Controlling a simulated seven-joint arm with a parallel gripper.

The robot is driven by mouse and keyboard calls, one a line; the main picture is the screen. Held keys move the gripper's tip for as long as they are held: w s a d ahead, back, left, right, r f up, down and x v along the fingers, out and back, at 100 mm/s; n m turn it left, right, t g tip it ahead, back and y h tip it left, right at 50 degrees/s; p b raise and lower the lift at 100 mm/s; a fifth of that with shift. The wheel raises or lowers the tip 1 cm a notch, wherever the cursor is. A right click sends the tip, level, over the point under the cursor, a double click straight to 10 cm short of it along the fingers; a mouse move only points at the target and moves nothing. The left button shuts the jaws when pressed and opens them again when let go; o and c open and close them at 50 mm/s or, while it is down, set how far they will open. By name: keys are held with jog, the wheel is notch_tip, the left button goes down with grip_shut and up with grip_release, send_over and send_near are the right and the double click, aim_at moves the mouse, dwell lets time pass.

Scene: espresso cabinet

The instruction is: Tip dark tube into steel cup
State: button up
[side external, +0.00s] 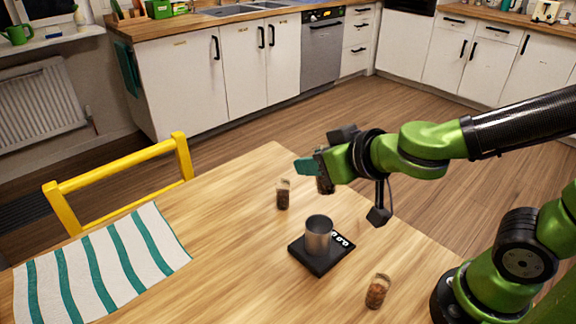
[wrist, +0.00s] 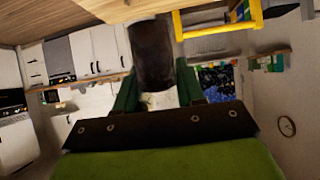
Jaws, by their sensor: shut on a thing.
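My gripper (side external: 308,167) is shut on a dark tube (side external: 325,184), held above the table behind the cup. In the wrist view the dark tube (wrist: 152,50) sits between the green fingers of my gripper (wrist: 155,88), its contents dark brown to black. The fingers partly hide the tube in the side view, so its exact tilt is hard to tell. The steel cup (side external: 318,238) stands upright on a black scale (side external: 322,262), apart from the tube. The cup's inside is mostly hidden, and the cup is not recognisable in the wrist view.
A small tube with brown contents (side external: 283,194) stands behind the cup to the left. Another with reddish-brown contents (side external: 377,291) stands at front right. A striped cloth (side external: 100,262) lies at left, by a yellow chair (side external: 120,165). The wooden table's (side external: 225,225) middle left is clear.

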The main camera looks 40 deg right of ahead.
jog(key=shift+s+a+r+m+g+h, duration=0.1)
jog(key=shift+s+r+m+g+h, duration=0.2)
jog(key=shift+s+m+h, duration=0.25)
notch_tip(320, 180, up, 5)
jog(key=s+m+g+h, duration=0.1)
jog(key=m+g+h, duration=0.1)
jog(key=m+h, duration=0.15)
jog(key=shift+m+y, duration=0.3)
jog(key=f, duration=0.9)
jog(key=shift+d+f, duration=0.35)
jog(key=shift+d, duration=0.05)
jog(key=g+y, duration=0.1)
jog(key=g, duration=0.1)
send_over(318, 236)
jog(key=shift+s+d+f, duration=0.1)
jog(key=shift+d+f, duration=0.05)
jog(key=shift+f, duration=0.65)
jog(key=shift+s+d+f, duration=0.1)
jog(key=shift+d+f, duration=0.05)
jog(key=shift+f, duration=0.65)
jog(key=shift+s+d+f, duration=0.1)
jog(key=shift+d+f, duration=0.05)
jog(key=shift+f, duration=0.65)
